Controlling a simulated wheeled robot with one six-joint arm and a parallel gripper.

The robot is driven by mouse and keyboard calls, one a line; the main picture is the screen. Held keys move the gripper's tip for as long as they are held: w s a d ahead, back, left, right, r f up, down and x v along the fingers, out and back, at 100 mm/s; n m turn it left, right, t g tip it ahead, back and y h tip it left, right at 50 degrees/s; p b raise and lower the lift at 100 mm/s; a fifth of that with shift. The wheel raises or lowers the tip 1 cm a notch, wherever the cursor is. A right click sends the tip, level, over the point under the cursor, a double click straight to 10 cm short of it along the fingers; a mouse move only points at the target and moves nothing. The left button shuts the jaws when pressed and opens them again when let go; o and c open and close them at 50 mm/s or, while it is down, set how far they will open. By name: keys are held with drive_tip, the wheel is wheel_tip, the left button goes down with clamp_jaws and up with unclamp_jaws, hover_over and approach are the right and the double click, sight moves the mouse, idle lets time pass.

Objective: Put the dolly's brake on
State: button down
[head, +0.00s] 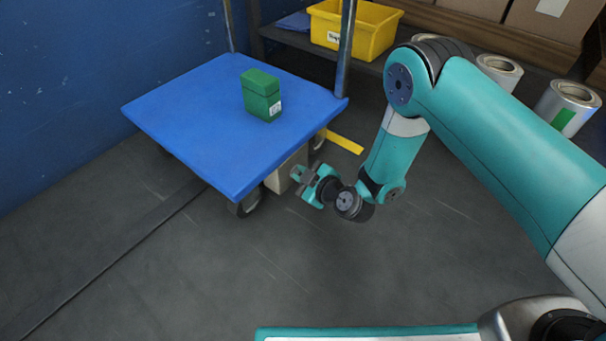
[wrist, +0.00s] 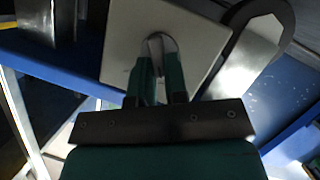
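The dolly is a flat blue platform (head: 190,125) on small wheels, with grey posts at its far side. A beige block (head: 287,170) sits under its near right edge and shows as a pale plate (wrist: 115,55) in the wrist view. My gripper (head: 299,179) is low beside this block. In the wrist view my two green fingers (wrist: 160,68) point at the plate, close together, with a grey rounded part (wrist: 158,43) at their tips. I cannot tell whether they grip it or touch the plate. I cannot make out the brake's position.
A green box (head: 260,95) stands on the platform. A yellow strip (head: 345,143) lies right of the dolly. The floor in front is clear.

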drive_tip(key=shift+d+r, duration=0.1)
drive_tip(key=shift+w+d+m+g+y+p, duration=0.2)
drive_tip(key=shift+m+g+y+p, duration=0.45)
drive_tip(key=shift+m, duration=0.65)
drive_tip(key=shift+w+d+m+g+y+p, duration=0.15)
drive_tip(key=shift+m+g+y+p, duration=0.25)
drive_tip(key=shift+m+g+p, duration=0.7)
drive_tip(key=shift+w+d+m+g+y+p, duration=0.15)
drive_tip(key=shift+m+g+y+p, duration=0.35)
drive_tip(key=shift+m, duration=1)
drive_tip(key=shift+w+y, duration=0.1)
drive_tip(key=shift+y, duration=0.15)
drive_tip(key=c, duration=1.1)
unclamp_jaws()
drive_tip(key=shift+c, duration=0.2)
